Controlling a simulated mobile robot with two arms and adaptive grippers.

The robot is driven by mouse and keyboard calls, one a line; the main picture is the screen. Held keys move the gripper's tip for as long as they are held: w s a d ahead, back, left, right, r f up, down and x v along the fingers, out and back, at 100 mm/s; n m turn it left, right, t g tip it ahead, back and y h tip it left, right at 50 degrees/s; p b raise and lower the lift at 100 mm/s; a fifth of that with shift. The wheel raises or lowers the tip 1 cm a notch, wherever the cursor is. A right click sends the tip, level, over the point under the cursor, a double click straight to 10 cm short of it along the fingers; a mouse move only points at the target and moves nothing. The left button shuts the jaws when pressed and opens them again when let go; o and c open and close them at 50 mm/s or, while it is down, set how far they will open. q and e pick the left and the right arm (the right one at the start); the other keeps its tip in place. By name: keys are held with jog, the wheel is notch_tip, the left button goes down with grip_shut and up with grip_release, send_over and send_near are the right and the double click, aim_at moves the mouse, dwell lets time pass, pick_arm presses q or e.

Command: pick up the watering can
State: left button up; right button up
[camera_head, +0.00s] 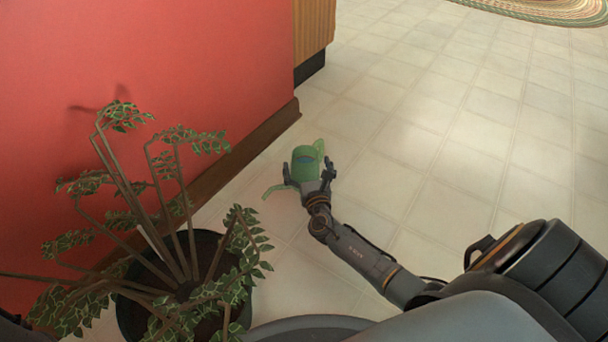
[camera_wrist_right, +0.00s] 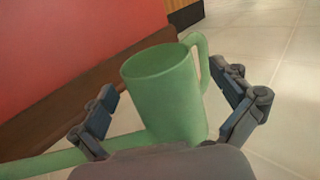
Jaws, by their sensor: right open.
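A green watering can (camera_head: 304,166) is on the tiled floor side of the red wall in the head view, with its spout to the left and its handle at the upper right. My right gripper (camera_head: 308,176) is at the can, with a finger on each side of its body. In the right wrist view the can (camera_wrist_right: 166,96) stands between the two spread fingers of my right gripper (camera_wrist_right: 170,112). The gripper is open around it, and I cannot tell whether a finger touches it. The can's lower part is hidden by the gripper. My left gripper is not in view.
A potted plant (camera_head: 126,298) with spreading branches stands at the lower left, near the spout. A red wall (camera_head: 200,60) with a brown baseboard (camera_head: 228,163) runs behind the can. Open tile floor (camera_head: 450,130) lies to the right.

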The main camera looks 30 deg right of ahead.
jog(key=shift+w+d, duration=0.25)
jog(key=shift+w, duration=0.4)
jog(key=c, duration=1.7)
jog(key=shift+r, duration=0.1)
jog(key=shift+c, duration=0.3)
jog(key=shift+r, duration=0.1)
